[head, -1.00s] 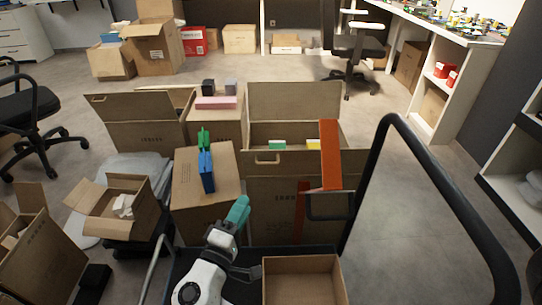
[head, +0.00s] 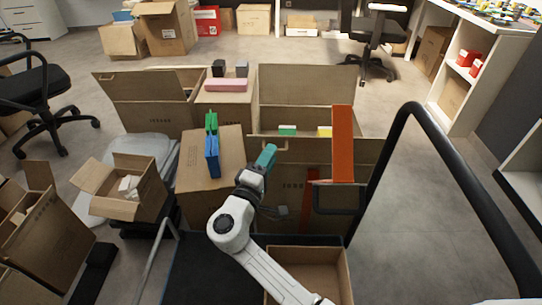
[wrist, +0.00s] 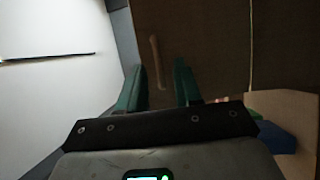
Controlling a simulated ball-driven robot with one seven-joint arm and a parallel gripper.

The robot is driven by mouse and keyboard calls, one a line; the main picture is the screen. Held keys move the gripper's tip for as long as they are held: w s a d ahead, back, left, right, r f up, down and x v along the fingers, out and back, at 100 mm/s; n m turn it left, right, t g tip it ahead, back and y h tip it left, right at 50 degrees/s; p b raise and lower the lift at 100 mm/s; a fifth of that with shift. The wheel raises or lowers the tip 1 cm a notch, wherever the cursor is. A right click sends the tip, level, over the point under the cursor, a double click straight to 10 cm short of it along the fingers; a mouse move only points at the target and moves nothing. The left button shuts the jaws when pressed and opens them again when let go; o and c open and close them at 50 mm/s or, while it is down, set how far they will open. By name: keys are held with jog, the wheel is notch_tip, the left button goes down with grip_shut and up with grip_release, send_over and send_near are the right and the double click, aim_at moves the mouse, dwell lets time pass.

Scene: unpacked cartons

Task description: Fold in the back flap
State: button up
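The large open carton (head: 285,190) stands in front of me. Its back flap (head: 308,92) stands up along the far edge, and its near flap (head: 300,151) stands at the front with a handle slot. Inside, the tops of a green item (head: 288,130) and a yellow item (head: 324,131) show. My gripper (head: 265,158) has teal fingers and is at the left part of the near flap, short of the back flap. In the wrist view the fingers (wrist: 160,88) are apart with nothing held; a brown cardboard face with a slot (wrist: 157,62) lies ahead.
An orange bar (head: 342,145) stands upright at the carton's right. A closed carton (head: 193,178) at left bears blue (head: 212,158) and green (head: 211,122) pieces. A black frame (head: 450,180) curves on the right. A small open box (head: 308,254) is nearest me.

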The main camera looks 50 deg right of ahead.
jog(key=shift+x, duration=0.8)
jog(key=shift+c, duration=0.2)
grip_shut()
dwell(0.8)
